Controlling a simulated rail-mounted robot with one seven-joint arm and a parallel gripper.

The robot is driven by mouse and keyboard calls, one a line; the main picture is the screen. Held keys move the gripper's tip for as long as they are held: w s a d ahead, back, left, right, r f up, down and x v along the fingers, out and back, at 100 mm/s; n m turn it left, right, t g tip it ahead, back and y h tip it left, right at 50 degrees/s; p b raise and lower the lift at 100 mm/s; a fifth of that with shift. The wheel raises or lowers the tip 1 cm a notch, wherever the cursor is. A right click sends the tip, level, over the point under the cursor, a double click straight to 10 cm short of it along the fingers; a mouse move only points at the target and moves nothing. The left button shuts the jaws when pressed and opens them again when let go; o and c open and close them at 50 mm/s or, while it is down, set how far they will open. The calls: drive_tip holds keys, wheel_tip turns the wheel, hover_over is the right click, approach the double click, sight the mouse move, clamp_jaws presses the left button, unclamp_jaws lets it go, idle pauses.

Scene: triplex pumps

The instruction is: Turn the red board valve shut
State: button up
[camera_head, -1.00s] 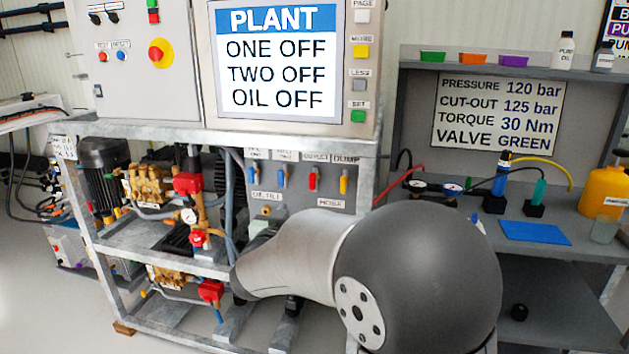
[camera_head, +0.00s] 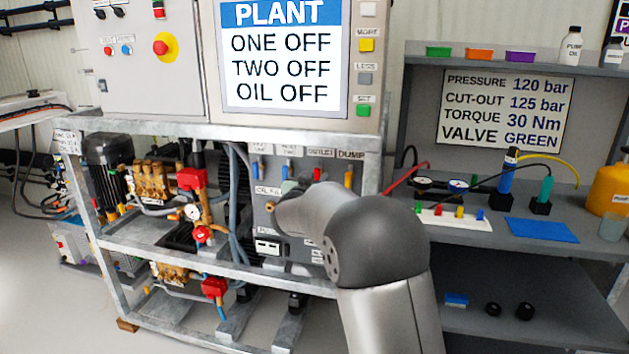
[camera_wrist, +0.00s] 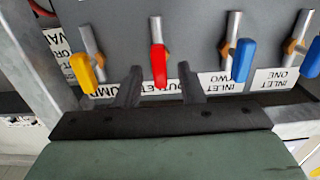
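The red board valve has a red lever (camera_wrist: 158,65) on a metal stem, on the grey valve board. In the head view the lever (camera_head: 317,174) shows just above my arm, under the OUTLET label. In the wrist view my gripper (camera_wrist: 159,75) is open, its two dark fingers one on each side of the red lever's outline. The lever shows between them with gaps on both sides. I cannot tell how deep the fingers reach or whether they touch it. In the head view my arm hides most of the gripper.
A yellow lever (camera_wrist: 86,72) and a blue lever (camera_wrist: 243,60) flank the red one closely; another blue lever (camera_wrist: 312,58) is farther right. Frame rails (camera_head: 220,270) surround the pumps. A side bench (camera_head: 480,235) at right holds gauges and small coloured parts.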

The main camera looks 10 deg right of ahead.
clamp_jaws()
idle(0.3)
drive_tip(key=m+b, duration=0.1)
drive_tip(key=m, duration=0.1)
drive_tip(key=m+b, duration=0.1)
drive_tip(key=m, duration=0.1)
drive_tip(key=shift+d+f+m, duration=0.15)
drive_tip(key=shift+m, duration=0.25)
drive_tip(key=m+b, duration=0.3)
drive_tip(key=m, duration=0.1)
drive_tip(key=shift+f, duration=0.1)
drive_tip(key=shift+d+f+m+b, duration=0.1)
drive_tip(key=shift+m+b, duration=2.5)
drive_tip(key=shift+m, duration=1.9)
